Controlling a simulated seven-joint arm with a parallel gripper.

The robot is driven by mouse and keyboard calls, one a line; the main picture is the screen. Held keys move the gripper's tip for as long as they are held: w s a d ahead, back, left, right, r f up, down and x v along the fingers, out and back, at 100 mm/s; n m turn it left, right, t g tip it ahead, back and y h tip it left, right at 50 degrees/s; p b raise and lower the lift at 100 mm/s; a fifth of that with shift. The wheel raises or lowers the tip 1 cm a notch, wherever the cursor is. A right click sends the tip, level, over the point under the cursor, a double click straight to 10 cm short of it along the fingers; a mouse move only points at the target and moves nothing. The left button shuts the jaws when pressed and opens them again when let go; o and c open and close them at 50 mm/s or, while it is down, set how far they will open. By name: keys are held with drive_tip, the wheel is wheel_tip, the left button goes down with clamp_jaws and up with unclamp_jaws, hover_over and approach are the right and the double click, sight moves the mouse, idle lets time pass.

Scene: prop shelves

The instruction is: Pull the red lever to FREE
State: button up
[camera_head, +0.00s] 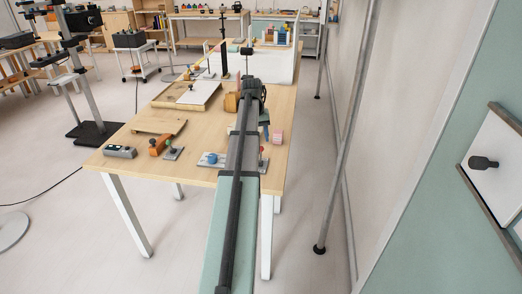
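A small red knob (262,149) shows just right of my arm near the table's front edge. My arm hides the middle of this plate, and no FREE marking is readable. A second small lever (172,150) with a greenish or reddish knob stands on a grey plate further left; its colour is hard to tell. My gripper (250,82) is a dark shape at the arm's far end, over the table beyond both levers. Its fingers are too small to read.
The wooden table (221,115) also holds a grey box with buttons (120,151), an orange item (158,146), a wooden board (158,126), a tray (186,97) and a pink block (277,137). A metal pole (345,150) and wall stand to the right.

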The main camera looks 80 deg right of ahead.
sight(261, 150)
drive_tip(key=f, duration=0.6)
drive_tip(key=shift+s+d+f, duration=0.1)
drive_tip(key=shift+s+f, duration=0.2)
drive_tip(key=shift+s, duration=0.05)
clamp_jaws()
idle(0.4)
